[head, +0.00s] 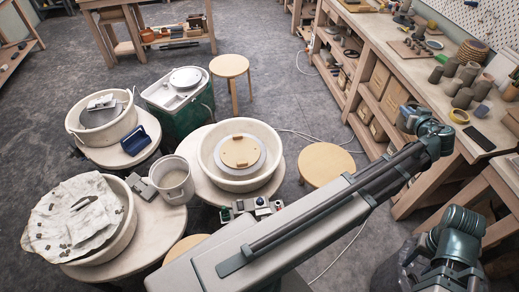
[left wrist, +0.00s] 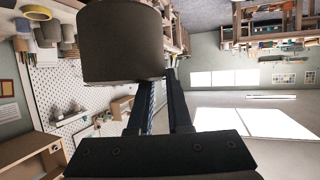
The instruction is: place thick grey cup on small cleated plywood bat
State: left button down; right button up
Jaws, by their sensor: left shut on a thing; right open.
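The thick grey cup (left wrist: 122,42) is dark and close at the top of the left wrist view, at the fingers of my left gripper (left wrist: 160,82). The gripper is shut on it, and the cup hides part of the fingers. The small cleated plywood bat (head: 240,151) is a pale round disc with small blocks, lying on the middle wheel, far from the gripper. My right gripper (head: 445,275) is low at the right, open, fingers unclear.
The workbench (head: 440,45) holds several grey pots (head: 462,97), a tape roll (head: 459,116) and a black phone (head: 479,139). A white bucket (head: 172,178) stands left of the bat's wheel basin (head: 205,150). Stools (head: 326,164) stand around. My long arm link crosses the lower middle.

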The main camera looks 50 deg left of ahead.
aim_at(240, 151)
jog(key=i+u, duration=0.3)
jog(key=u, duration=0.15)
jog(key=i+l+u, duration=0.15)
jog(key=u, duration=0.3)
jog(key=i+l+u, duration=0.25)
jog(key=u, duration=0.15)
jog(key=i+l+u, duration=0.45)
jog(key=k+j, duration=0.1)
